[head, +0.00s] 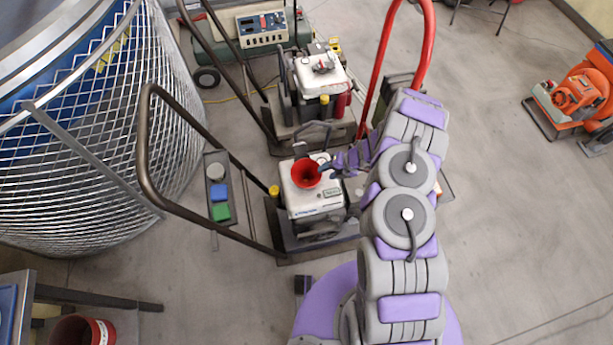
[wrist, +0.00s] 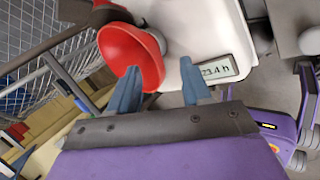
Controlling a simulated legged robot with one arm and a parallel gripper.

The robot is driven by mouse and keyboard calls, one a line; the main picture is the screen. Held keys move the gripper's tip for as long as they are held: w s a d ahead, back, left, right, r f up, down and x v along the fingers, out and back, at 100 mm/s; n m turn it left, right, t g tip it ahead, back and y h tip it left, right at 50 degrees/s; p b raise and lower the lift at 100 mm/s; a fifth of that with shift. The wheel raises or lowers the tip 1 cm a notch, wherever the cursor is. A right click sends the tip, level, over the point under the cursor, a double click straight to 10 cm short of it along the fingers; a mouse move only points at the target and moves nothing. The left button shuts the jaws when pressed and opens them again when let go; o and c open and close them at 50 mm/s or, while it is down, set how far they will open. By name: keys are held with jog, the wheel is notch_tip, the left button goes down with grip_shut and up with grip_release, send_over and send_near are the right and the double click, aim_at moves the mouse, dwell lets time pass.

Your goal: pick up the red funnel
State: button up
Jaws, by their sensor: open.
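The red funnel (head: 306,172) sits on the white top of a small engine machine (head: 318,199), its wide mouth facing up. In the wrist view the funnel (wrist: 128,52) is at the upper left, with its rim beside and partly behind my left fingertip. My gripper (wrist: 160,68) is open, and no funnel part is seen held between its fingers. In the head view my gripper (head: 331,168) is just right of the funnel, low over the engine top. Whether a finger touches the rim cannot be told.
A dark handle bar (head: 146,150) rises left of the funnel. A second engine machine (head: 318,80) stands behind, and a red handle (head: 428,40) rises behind my arm. A wire-mesh bin (head: 80,150) fills the left. Open floor (head: 520,220) lies to the right.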

jog(key=shift+a+b+x, duration=0.2)
jog(key=shift+b+x, duration=0.9)
jog(key=shift+x, duration=1.7)
jog(key=shift+w+d+r, duration=0.1)
jog(key=shift+w+r, duration=0.05)
jog(key=shift+r, duration=0.15)
jog(key=shift+c, duration=0.7)
grip_shut()
